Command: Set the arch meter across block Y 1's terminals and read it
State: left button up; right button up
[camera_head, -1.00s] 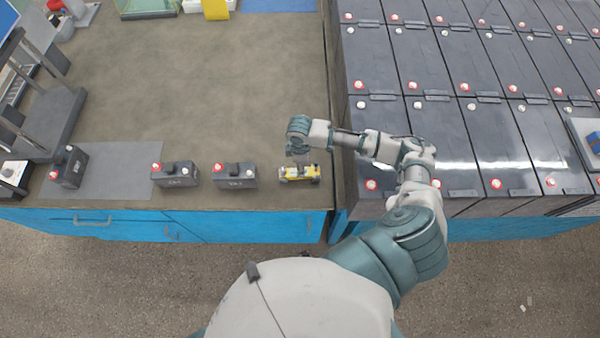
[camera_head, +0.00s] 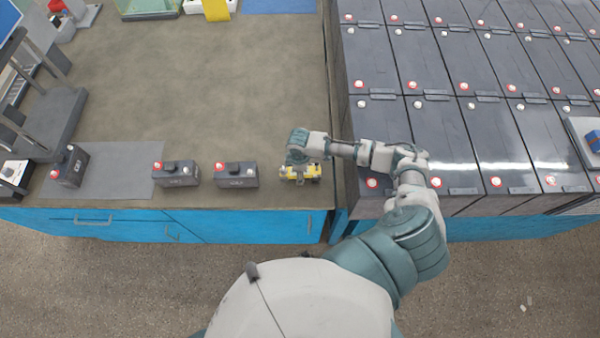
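A small yellow device (camera_head: 312,174), which looks like the arch meter, lies near the front edge of the brown bench. My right gripper (camera_head: 298,172) points down over it, with its fingers at the yellow body. I cannot tell whether the fingers are open or shut on it. Dark blocks with red and pale terminals stand left of it: one beside the meter (camera_head: 237,176), one further left (camera_head: 176,174) and one near the grey stand (camera_head: 69,167). Their labels are too small to read, so I cannot tell which, if any, is block Y 1. My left gripper is out of view.
Rows of large dark batteries (camera_head: 435,66) with red and white terminals fill the right side. A tray with a blue item (camera_head: 592,138) sits on them at the right edge. A grey mat (camera_head: 117,167) lies at the left. The bench middle is clear.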

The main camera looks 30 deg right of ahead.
jog(key=shift+f, duration=0.1)
jog(key=shift+d+f, duration=0.25)
jog(key=shift+d, duration=0.2)
jog(key=shift+a+r, duration=0.15)
jog(key=shift+a, duration=0.2)
grip_shut()
